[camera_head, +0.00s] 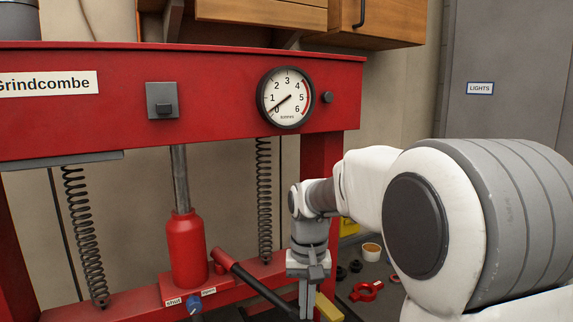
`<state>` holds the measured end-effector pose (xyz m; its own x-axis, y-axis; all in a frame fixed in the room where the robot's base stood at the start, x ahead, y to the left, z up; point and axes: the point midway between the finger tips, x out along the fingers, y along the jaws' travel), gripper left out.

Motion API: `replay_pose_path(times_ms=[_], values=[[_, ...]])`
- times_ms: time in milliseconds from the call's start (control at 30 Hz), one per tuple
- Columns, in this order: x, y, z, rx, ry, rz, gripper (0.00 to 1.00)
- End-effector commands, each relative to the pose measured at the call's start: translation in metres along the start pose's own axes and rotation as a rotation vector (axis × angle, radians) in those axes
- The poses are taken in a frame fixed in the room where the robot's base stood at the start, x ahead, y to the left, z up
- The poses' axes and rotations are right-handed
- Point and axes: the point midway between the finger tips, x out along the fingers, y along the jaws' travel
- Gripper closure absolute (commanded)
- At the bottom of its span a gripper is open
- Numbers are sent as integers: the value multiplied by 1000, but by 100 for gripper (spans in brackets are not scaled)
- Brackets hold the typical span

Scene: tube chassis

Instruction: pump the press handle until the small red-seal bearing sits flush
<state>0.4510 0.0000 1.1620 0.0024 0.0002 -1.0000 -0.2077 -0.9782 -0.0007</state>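The red hydraulic press (220,85) fills the left and middle. Its red jack bottle (186,250) stands on the lower crossbar, with a steel ram rising from it. The press handle (255,285) is a dark bar in a red socket, sloping down to the right toward my gripper. My gripper (307,308) points down at the handle's lower end. Its fingertips reach the frame's bottom edge, so I cannot tell whether they are open, or touch the handle. The gauge (287,97) needle points low, near 0. I cannot make out the small red-seal bearing.
A blue valve knob (194,306) sits between the labels "shut" and "open". Coil springs (264,200) flank the jack. A red ring-shaped part (366,291), dark rings and a small cup (372,251) lie behind my arm. A yellow block (328,308) is beside my gripper.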

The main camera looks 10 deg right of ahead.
Motion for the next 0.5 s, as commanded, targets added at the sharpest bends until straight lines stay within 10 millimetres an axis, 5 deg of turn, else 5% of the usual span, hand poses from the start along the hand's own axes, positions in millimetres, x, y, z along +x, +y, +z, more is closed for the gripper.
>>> replay_pose_path(times_ms=[67,267,500], values=[[15,1,1,1,-6,2,100],[9,1,1,1,-4,2,100],[-21,0,0,1,-1,1,100]])
